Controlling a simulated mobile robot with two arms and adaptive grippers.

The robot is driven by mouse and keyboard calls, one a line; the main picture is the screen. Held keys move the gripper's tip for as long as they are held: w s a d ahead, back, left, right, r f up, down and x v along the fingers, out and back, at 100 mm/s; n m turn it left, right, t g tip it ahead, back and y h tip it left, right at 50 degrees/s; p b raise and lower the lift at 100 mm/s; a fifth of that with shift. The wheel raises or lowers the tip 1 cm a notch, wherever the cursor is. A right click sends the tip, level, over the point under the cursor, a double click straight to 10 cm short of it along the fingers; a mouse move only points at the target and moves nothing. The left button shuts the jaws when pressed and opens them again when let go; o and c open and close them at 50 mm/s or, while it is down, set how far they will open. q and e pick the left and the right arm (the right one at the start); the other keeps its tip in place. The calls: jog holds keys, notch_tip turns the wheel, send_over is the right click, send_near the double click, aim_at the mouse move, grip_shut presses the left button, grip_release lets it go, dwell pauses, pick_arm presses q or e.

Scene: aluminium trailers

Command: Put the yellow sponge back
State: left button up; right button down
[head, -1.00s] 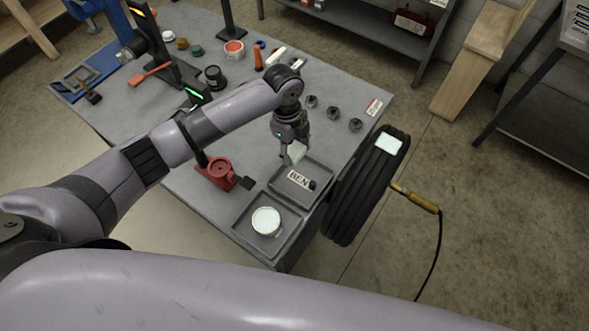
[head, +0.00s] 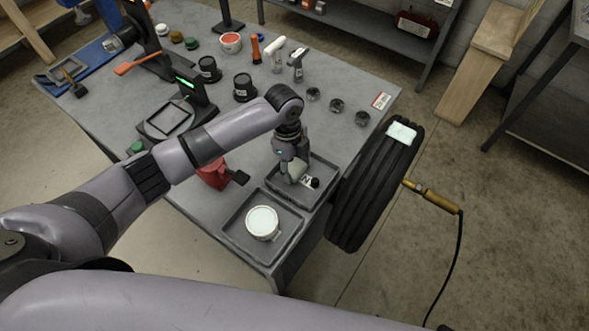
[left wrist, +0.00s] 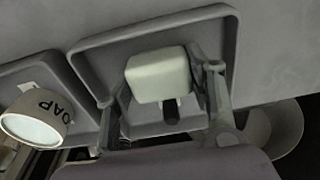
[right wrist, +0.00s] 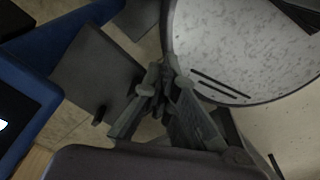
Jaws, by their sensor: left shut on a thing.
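My left gripper (head: 291,176) is shut on a pale, off-white sponge block (left wrist: 157,77). In the head view the sponge (head: 296,168) is partly hidden by the fingers. It is over the rear grey tray (head: 326,176), which has a white label, partly covered, and a small dark object. In the left wrist view the sponge lies inside the outline of this tray (left wrist: 85,66); I cannot tell whether it touches the floor. My right gripper (right wrist: 158,88) shows only in the right wrist view, away from the table; its opening is unclear.
A front tray (head: 233,222) holds a white round cup (head: 262,223), lettered SOAP in the left wrist view. A red tool (head: 213,175) sits left of the trays. A black tyre (head: 372,190) stands against the table's right edge. Several dark round pieces (head: 336,104) lie behind.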

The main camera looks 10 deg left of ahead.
aim_at(290, 164)
pick_arm(q)
jog(key=shift+r, duration=0.15)
jog(key=shift+f, duration=0.25)
jog(key=o, duration=0.7)
jog(key=shift+c, duration=0.2)
jog(key=o, duration=0.4)
jog(key=shift+c, duration=0.2)
jog(key=shift+r, duration=0.15)
notch_tip(290, 164, up, 12)
jog(key=a+p, duration=0.1)
jog(key=p, duration=1)
jog(key=shift+w+a, duration=0.15)
jog(key=shift+w, duration=0.05)
